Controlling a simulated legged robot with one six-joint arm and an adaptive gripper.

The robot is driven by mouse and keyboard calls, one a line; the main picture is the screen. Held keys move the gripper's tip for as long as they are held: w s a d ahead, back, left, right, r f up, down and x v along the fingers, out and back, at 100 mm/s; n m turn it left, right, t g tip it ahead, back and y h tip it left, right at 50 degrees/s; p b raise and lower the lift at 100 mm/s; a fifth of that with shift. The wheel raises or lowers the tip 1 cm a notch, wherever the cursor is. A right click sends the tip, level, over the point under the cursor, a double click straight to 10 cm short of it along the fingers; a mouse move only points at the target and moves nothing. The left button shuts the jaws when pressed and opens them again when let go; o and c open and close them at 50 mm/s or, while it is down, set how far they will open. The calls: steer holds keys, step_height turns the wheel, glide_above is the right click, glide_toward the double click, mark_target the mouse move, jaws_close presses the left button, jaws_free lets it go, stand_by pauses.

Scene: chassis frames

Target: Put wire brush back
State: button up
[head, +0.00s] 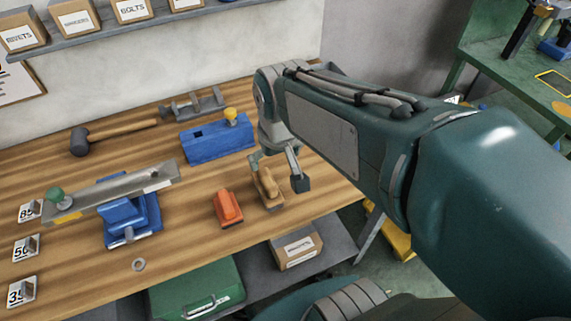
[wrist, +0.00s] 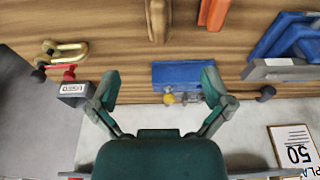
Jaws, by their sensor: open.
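A wooden-handled brush (head: 268,187), which I take for the wire brush, lies on the wooden bench near its front right edge. Its bristles cannot be made out. Its handle shows at the top of the wrist view (wrist: 158,18). My gripper (head: 277,172) is open and empty, above and close to the brush in the head view. In the wrist view my gripper's fingers (wrist: 161,74) are spread wide, with the brush beyond them. A blue block (head: 218,139) with a dark opening and a yellow knob stands behind the brush; it also shows in the wrist view (wrist: 183,75).
An orange block (head: 228,208) lies just left of the brush. A blue fixture (head: 130,222) under a long metal bar (head: 120,190) stands further left. A mallet (head: 100,135) lies at the back. Bench room (head: 185,245) is free in front.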

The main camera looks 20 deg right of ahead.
steer(key=s+r+t, duration=0.2)
steer(key=s+r, duration=0.1)
steer(key=s, duration=0.4)
steer(key=shift+s+r+t, duration=0.15)
steer(key=shift+t, duration=0.25)
stand_by(0.8)
